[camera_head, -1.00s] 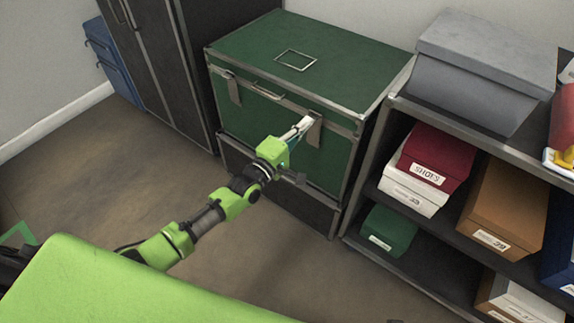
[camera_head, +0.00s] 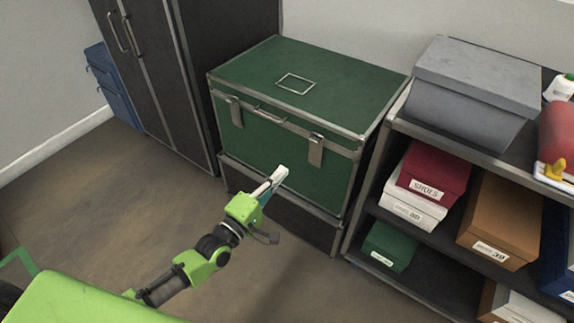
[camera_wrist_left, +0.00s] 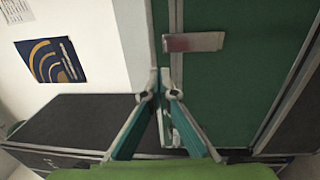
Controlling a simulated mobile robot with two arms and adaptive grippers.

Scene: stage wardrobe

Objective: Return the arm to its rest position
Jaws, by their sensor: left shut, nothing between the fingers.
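My left arm reaches in from the lower left in the head view. Its gripper (camera_head: 277,177) is shut and empty, in front of the lower part of the green trunk (camera_head: 335,84). The same latch (camera_head: 316,149) hangs on the trunk's front right in the head view. The trunk's lid is closed. My right gripper is not in view.
A dark wardrobe (camera_head: 165,75) stands left of the trunk, with blue cases (camera_head: 112,82) beyond it. An open shelf (camera_head: 455,151) at right holds several shoe boxes, and a grey box (camera_head: 475,85) sits on top. The brown floor (camera_head: 105,190) at left is clear.

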